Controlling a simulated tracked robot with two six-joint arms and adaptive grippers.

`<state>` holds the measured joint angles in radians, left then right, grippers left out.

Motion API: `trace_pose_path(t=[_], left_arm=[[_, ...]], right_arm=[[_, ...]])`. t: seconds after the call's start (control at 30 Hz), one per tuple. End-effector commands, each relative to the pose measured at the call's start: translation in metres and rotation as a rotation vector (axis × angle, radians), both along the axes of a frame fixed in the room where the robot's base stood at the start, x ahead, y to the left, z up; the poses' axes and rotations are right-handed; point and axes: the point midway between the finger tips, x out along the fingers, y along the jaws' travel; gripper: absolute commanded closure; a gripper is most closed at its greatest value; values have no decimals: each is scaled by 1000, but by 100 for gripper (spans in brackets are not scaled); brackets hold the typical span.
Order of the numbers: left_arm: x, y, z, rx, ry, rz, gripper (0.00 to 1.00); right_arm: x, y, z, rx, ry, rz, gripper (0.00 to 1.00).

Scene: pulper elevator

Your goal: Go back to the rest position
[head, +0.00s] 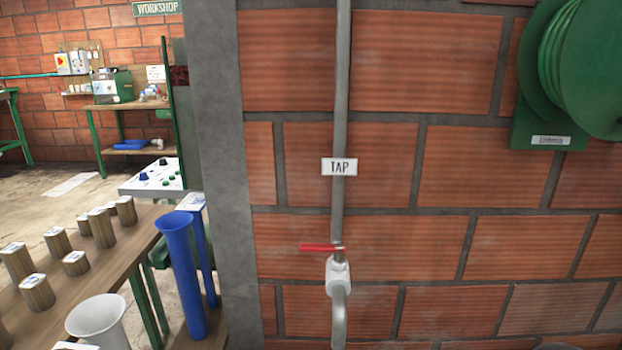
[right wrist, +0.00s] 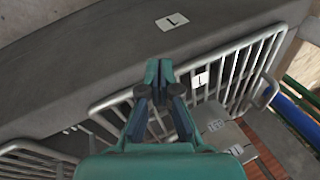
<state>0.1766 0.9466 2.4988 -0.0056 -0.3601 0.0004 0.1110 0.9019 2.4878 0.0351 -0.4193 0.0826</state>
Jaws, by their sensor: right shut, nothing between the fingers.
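My right gripper (right wrist: 160,75) shows in the right wrist view, its two dark teal fingers together with nothing between them. It is over or in front of a grey metal railing (right wrist: 240,80) and a dark grey surface (right wrist: 90,65). I cannot tell whether it touches either. Neither gripper shows in the head view.
A green hose reel (head: 580,70) hangs at upper right. Blue tubes (head: 180,270) stand beside a grey pillar (head: 218,150). A workbench (head: 125,104) is behind.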

Motion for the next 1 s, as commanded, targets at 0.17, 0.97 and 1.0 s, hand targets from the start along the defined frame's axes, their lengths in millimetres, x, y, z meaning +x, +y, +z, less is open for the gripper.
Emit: trace_pose_path(t=[0.17,0.97,1.0], left_arm=[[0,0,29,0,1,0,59],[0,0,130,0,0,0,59],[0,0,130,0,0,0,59]], right_arm=[[-37,-4,14,21,91,97,100],[-35,-4,115,20,88,91,100],[-35,-4,115,19,89,91,100]])
